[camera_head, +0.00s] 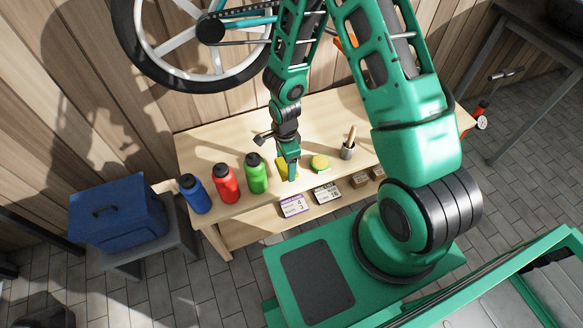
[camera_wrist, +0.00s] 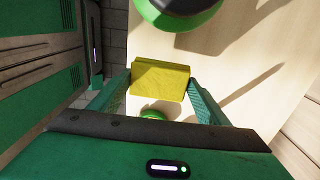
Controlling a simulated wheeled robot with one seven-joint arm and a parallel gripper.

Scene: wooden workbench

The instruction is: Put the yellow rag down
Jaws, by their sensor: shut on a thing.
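The yellow rag (camera_head: 281,168) is a small yellow block-like piece, partly hidden behind my gripper (camera_head: 291,174) in the head view. In the wrist view the rag (camera_wrist: 160,80) spans the space between the two fingertips of my gripper (camera_wrist: 159,84), which is shut on it. I cannot tell whether the rag touches the bench top.
A red bottle (camera_head: 226,184) and a blue bottle (camera_head: 195,194) stand left of the green one. A grey cup with a wooden-handled tool (camera_head: 347,151) stands to the right. Cards (camera_head: 293,206) and small boxes sit on the lower shelf. The bench top behind is mostly clear.

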